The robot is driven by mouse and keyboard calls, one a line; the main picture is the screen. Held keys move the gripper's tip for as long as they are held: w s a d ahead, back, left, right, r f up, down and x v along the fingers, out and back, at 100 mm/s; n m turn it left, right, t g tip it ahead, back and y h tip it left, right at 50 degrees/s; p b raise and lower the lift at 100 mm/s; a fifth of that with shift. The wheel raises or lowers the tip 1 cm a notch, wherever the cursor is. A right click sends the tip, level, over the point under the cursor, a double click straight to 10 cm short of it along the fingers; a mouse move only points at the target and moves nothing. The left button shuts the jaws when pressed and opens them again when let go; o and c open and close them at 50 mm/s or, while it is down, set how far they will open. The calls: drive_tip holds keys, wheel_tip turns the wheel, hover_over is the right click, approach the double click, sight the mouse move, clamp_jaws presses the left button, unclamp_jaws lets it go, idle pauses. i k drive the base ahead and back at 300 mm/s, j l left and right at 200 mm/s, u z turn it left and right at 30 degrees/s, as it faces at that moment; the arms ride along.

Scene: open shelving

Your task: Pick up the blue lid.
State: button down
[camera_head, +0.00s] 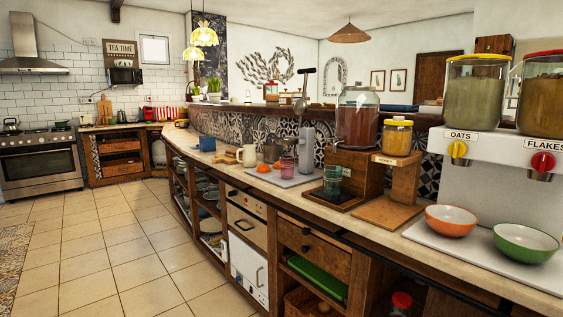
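I cannot pick out a blue lid for certain. A flat dark blue thing (400,108) lies on the raised ledge behind the counter, right of the large glass drink dispenser (358,124). It is too small to tell what it is. The lids I can make out are yellow on the honey jar (397,139) and the oats container (474,97), and red on the flakes container (545,100) and on a jar (401,303) low in the shelving. My gripper is not in view.
The long wooden counter (408,237) runs from front right to back left with open shelves beneath. An orange bowl (451,221) and a green bowl (526,243) stand near its front edge. A green tray (318,279) sits on a lower shelf. The tiled floor (125,262) at left is clear.

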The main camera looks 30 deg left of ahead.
sight(206, 143)
drive_tip(key=u, duration=1.85)
drive_tip(key=i+u, duration=0.25)
drive_tip(key=i, duration=4.1)
